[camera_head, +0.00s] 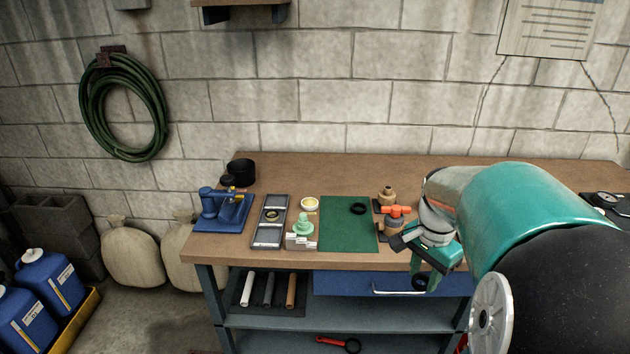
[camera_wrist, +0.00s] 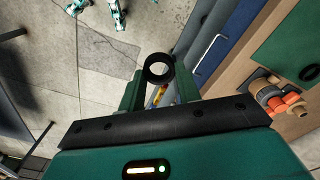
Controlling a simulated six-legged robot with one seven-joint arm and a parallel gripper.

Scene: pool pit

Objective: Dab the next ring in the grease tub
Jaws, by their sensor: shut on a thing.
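My gripper (camera_head: 431,280) hangs off the front edge of the bench at the right. It is shut on a black ring, held at its fingertips over the floor; ring and fingertips (camera_wrist: 159,84) show plainly in the wrist view, with the ring (camera_wrist: 161,79) upright, its hole facing the camera. A small round tub (camera_head: 309,209) with pale cream contents, seemingly the grease tub, stands on the bench left of the green mat; it is well left of my gripper and out of the wrist view. Another black ring (camera_head: 352,209) lies on the mat.
The green mat (camera_head: 345,235) is mostly bare. Left of it are a pale green knobbed item (camera_head: 303,226), a grey tray (camera_head: 268,236) and a blue fixture (camera_head: 224,212). Orange-and-tan fittings (camera_head: 394,211) stand between mat and arm. A blue drawer (camera_head: 345,283) lies below the top.

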